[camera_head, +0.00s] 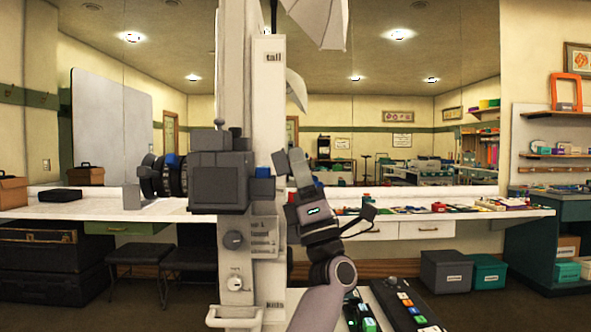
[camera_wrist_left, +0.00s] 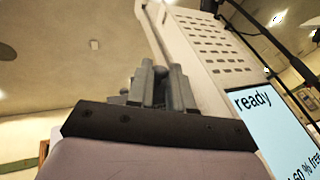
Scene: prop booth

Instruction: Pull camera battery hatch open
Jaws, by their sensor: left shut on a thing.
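The camera (camera_head: 218,180) is a dark grey block mounted against a tall white column, with its round black lens (camera_head: 168,178) facing left. My left gripper (camera_head: 289,164) is at the camera's rear right side, its grey fingers pointing up and left. In the left wrist view the fingers (camera_wrist_left: 163,88) are close together on a small grey piece, which appears to be the battery hatch. The fingers mostly hide it, so how far it stands open cannot be told. My right gripper is not in view.
The white column (camera_head: 268,110) stands close behind the gripper. A screen reading "ready" (camera_wrist_left: 270,120) is close by on the right in the left wrist view. A black button panel (camera_head: 405,305) is low at right. A long white counter (camera_head: 85,207) runs behind.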

